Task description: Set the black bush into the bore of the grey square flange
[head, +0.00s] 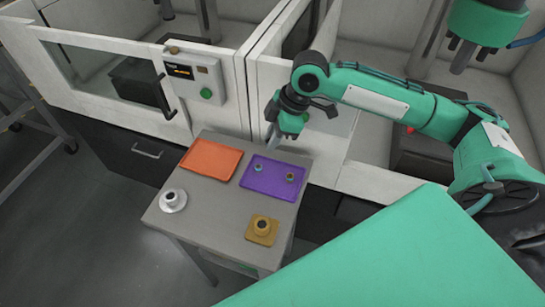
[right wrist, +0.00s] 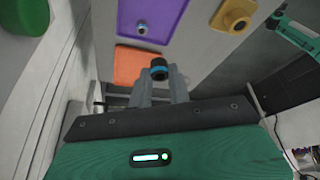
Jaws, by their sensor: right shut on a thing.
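In the head view the bush is too small to tell. A silver-grey flange (head: 173,207) with a dark bore lies at the table's left; its base looks round. A square flange (head: 262,240), brass-coloured, lies at the near right; it also shows in the right wrist view (right wrist: 236,14). My left gripper is out of view.
The purple tray (head: 272,185) holds two small bushes, one teal-banded (head: 258,168) and one brownish (head: 290,177). The orange tray (head: 212,160) beside it is empty. The grey table (head: 215,215) is bare between the flanges. A white tank cabinet (head: 235,85) stands behind.

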